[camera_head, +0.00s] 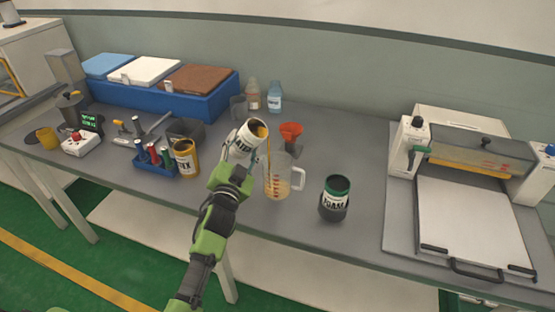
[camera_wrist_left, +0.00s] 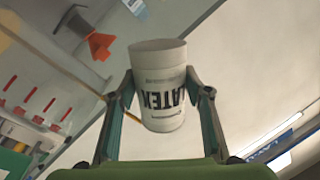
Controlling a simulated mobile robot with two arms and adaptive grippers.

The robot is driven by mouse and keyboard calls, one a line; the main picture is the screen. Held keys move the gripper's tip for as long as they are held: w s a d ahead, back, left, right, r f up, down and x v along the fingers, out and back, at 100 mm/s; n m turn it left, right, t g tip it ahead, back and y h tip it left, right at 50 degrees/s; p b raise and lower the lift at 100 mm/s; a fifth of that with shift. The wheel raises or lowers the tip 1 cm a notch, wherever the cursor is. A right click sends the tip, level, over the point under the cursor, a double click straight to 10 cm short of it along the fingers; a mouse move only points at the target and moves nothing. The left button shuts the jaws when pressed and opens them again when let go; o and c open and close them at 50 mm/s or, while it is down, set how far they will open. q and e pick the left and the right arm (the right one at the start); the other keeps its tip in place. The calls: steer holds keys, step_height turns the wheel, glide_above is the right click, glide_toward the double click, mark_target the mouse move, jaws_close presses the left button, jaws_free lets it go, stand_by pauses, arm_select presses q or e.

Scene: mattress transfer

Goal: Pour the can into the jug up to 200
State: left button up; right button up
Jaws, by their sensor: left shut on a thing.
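My left gripper (camera_head: 240,156) is shut on a white can (camera_head: 246,138) with black lettering. In the left wrist view the can (camera_wrist_left: 160,75) reads LATEX and sits between the two fingers. The can is tipped to the right, its yellow-stained mouth above the clear jug (camera_head: 278,181). A thin yellowish stream runs from the mouth down into the jug. The jug stands upright on the bench, with red marks, a handle on its right and pale liquid in its lower part. The level against the 200 mark is too small to read. My right gripper is out of view.
An orange funnel (camera_head: 291,131) stands behind the jug. A dark FOAM can (camera_head: 335,198) is to its right, and a yellow-brown can (camera_head: 185,158) stands left of my gripper. Two bottles (camera_head: 274,97) are at the back. A press with a white plate (camera_head: 470,225) fills the right side.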

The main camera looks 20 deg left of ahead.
arm_select(q)
steer(key=shift+f+m+b, duration=0.1)
steer(key=shift+m+b, duration=0.8)
steer(key=shift+m, duration=0.1)
stand_by(0.5)
steer(key=shift+a+f+m+t+h+b, duration=0.15)
steer(key=shift+f+m+t+h+b, duration=0.15)
steer(key=shift+f+m+b, duration=0.9)
stand_by(0.4)
steer(key=shift+r+m+t+h, duration=0.3)
steer(key=shift+r+m+h, duration=0.2)
steer(key=shift+r+m, duration=1.1)
stand_by(2.7)
